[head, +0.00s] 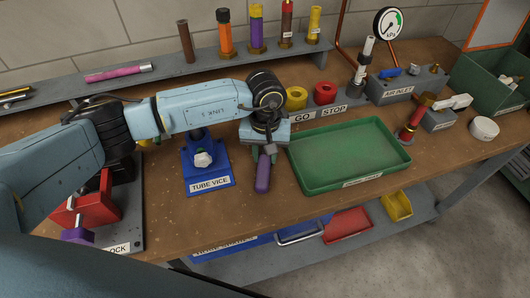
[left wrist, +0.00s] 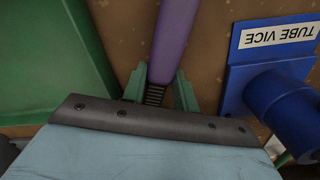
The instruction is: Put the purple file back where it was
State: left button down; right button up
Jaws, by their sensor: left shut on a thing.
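The purple file shows as a purple handle (head: 263,175) below my left gripper (head: 264,154). The left gripper is shut on it, between the tube vice and the green tray. In the left wrist view, the purple handle (left wrist: 174,42) runs up from between the green fingers (left wrist: 160,92). A dark ridged part shows between the fingers. The rest of the file is hidden by the gripper. I cannot tell whether the handle touches the bench. My right gripper is not in view.
The blue tube vice (head: 204,161) is left of the gripper, the green tray (head: 297,181) right. The back rack (head: 205,66) holds several upright coloured tools; a pink tool (head: 118,73) lies on it. GO and STOP buttons (head: 325,92) stand behind the tray.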

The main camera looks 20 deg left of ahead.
pick_arm(q)
jog(key=shift+f, duration=0.2)
dwell(0.3)
jog(key=c, duration=1.5)
grip_release()
jog(key=shift+o, duration=0.2)
jog(key=o, duration=0.6)
jog(key=shift+w+r, duration=0.1)
jog(key=shift+r, duration=3.65)
